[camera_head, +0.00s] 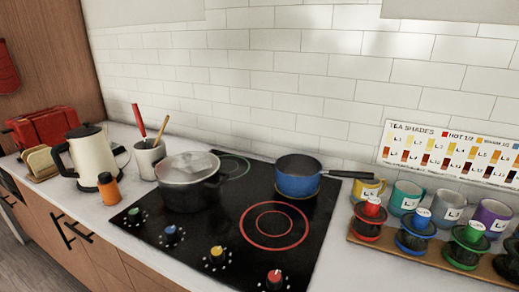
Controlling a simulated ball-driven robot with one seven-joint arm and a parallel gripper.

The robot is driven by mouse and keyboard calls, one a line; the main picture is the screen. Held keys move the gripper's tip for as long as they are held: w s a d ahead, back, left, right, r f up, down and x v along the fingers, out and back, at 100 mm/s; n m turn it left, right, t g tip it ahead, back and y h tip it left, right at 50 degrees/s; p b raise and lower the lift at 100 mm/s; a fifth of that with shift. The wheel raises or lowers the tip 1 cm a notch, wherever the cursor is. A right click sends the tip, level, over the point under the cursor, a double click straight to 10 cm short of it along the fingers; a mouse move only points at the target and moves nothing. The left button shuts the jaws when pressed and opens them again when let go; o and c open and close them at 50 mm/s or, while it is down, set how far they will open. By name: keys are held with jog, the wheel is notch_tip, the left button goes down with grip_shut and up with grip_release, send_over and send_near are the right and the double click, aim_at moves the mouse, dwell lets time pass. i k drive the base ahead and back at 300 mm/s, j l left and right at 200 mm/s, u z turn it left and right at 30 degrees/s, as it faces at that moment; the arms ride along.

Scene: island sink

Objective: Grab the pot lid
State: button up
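The pot lid (188,166) is a glass lid with a pale rim. It rests on a black pot (193,194) at the left part of the black cooktop, in the head view. The lid looks roughly level and covers the pot's top. A small knob or handle at its middle is hard to make out. My gripper is not in view, so its place relative to the lid cannot be told.
A blue saucepan (297,178) stands at the back right burner, its handle pointing right. A utensil crock (149,158), a white kettle (92,156) and an orange bottle (109,188) stand left of the pot. Mugs (405,197) stand at right. The front burner (273,226) is bare.

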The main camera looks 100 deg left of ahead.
aim_at(164, 172)
jog(key=u, duration=2.85)
